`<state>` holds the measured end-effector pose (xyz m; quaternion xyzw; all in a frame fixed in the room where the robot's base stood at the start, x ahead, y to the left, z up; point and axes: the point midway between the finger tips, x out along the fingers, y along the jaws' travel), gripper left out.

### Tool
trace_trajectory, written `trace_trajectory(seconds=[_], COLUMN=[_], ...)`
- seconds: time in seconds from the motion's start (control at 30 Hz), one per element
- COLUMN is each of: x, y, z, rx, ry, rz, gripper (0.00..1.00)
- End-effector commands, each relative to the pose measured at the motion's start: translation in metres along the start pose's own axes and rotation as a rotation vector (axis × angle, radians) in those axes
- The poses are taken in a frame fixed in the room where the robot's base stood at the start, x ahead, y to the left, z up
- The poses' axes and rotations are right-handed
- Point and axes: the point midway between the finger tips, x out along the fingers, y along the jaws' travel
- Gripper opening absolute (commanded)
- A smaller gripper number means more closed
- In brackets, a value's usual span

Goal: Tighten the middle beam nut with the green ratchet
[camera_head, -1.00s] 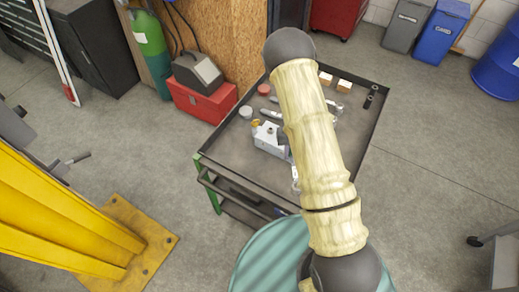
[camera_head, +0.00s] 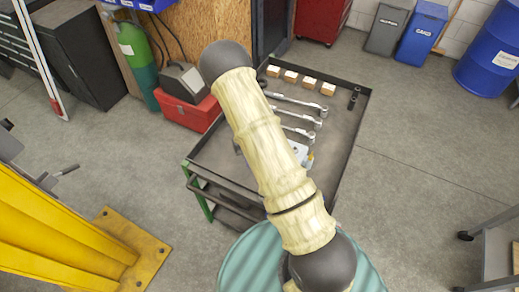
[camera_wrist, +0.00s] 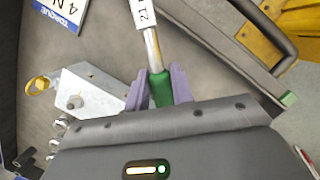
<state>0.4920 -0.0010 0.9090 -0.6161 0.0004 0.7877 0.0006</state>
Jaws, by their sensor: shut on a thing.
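The green ratchet shows in the wrist view as a green handle (camera_wrist: 160,88) with a metal shaft and a white label above it. My gripper (camera_wrist: 153,92) has its purple fingers shut on the green handle, one on each side. The ratchet is over the dark cart tray; whether it touches the tray I cannot tell. In the head view my arm hides the gripper and ratchet. I cannot make out the middle beam nut in either view.
The cart (camera_head: 232,165) holds several wrenches (camera_head: 300,105) and several wooden blocks (camera_head: 308,83). A pale metal block (camera_wrist: 88,95) with a yellow ring lies left of my gripper. A teal drum (camera_head: 245,262) and a yellow post base (camera_head: 130,245) stand nearby.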

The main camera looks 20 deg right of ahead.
Motion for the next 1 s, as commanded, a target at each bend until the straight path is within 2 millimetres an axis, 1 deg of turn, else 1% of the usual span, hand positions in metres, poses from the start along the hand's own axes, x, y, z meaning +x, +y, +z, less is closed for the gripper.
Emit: trace_trajectory(seconds=[0.17,0.27,0.37,0.5,0.57,0.7,0.87,0.9,1.0], x=[-0.002,-0.004,-0.007,-0.013,-0.016,-0.024,-0.033,-0.035,-0.04], y=[0.003,0.01,0.02,0.034,0.039,0.046,0.048,0.047,0.043], z=[0.001,0.003,0.006,0.009,0.009,0.009,0.009,0.009,0.009], rx=[-0.048,-0.161,-0.347,-0.686,-0.837,-1.198,-1.616,-1.721,-1.966], ry=[0.0,0.0,-0.001,-0.003,-0.004,-0.004,-0.003,-0.004,-0.004], rz=[0.012,0.041,0.087,0.171,0.208,0.298,0.404,0.43,0.492], gripper=[0.0,0.0,0.0,0.0,0.0,0.0,0.0,0.0,0.0])
